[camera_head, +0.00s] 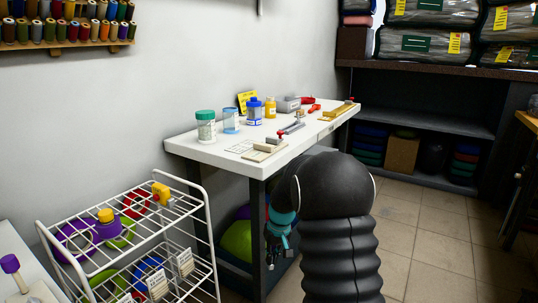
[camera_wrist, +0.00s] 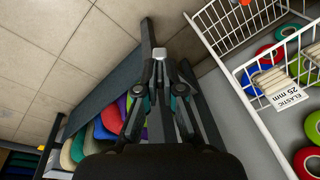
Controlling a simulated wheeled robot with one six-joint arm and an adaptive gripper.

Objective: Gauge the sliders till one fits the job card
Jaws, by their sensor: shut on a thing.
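My gripper (camera_head: 279,242) hangs low in front of the white workbench (camera_head: 188,146), below its top. In the wrist view my gripper (camera_wrist: 160,58) points away with its fingers close together. A white printed sheet (camera_head: 241,146) lies near the front edge beside a small wooden block (camera_head: 263,152) with grey metal. No loose slider can be made out on the bench.
A green-lidded jar (camera_head: 206,126), a clear blue cup (camera_head: 231,121) and a blue bottle (camera_head: 254,111) stand on the bench. A white wire cart (camera_head: 130,239) with coloured rolls is at the left, also in the wrist view (camera_wrist: 246,86). Tiled floor (camera_head: 425,235) is free at right.

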